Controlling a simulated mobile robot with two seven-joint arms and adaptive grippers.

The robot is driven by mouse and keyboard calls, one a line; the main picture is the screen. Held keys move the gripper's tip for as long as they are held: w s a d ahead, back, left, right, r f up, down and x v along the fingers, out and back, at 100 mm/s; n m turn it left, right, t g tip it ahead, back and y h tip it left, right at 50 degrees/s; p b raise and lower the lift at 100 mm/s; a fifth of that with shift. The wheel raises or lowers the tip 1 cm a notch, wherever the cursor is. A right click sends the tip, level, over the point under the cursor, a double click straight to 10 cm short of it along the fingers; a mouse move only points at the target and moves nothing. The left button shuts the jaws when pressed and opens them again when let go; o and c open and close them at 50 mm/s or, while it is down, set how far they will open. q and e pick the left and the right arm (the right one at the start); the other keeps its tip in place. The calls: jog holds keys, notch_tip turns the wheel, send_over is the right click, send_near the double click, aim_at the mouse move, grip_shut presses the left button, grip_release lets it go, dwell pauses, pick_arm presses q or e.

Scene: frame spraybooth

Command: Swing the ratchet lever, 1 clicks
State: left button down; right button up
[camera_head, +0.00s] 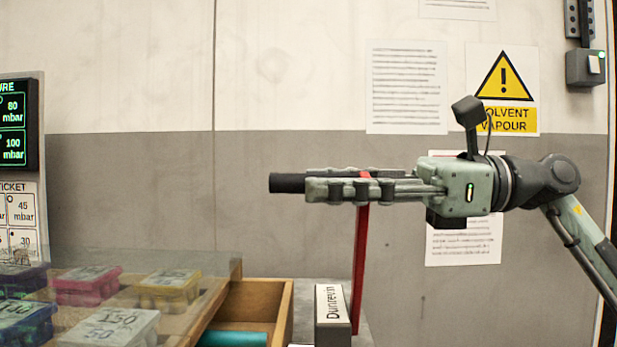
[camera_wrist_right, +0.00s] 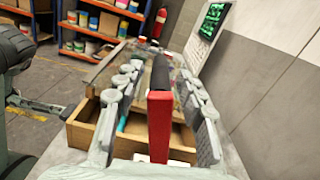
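The ratchet lever is a flat red arm (camera_head: 361,255) that rises upright beside a grey block labelled "Dunrevin" (camera_head: 332,318). A black grip (camera_head: 287,183) at its top sticks out sideways to the left, past my fingertips. My right gripper (camera_head: 312,185) lies level at the height of the grip, its fingers along either side of it. In the right wrist view the red lever (camera_wrist_right: 160,128) and black grip (camera_wrist_right: 160,74) stand between the fingers, with a visible gap on both sides. The gripper is open. The lever's lower pivot is hidden.
An open wooden drawer (camera_head: 284,312) with a teal item (camera_head: 232,339) is left of the lever. Several coloured boxes, including a yellow one (camera_head: 170,286), sit on the bench at left. A grey wall (camera_head: 150,190) stands behind. Shelves (camera_wrist_right: 105,25) show in the wrist view.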

jog(key=shift+a, duration=1.3)
grip_shut()
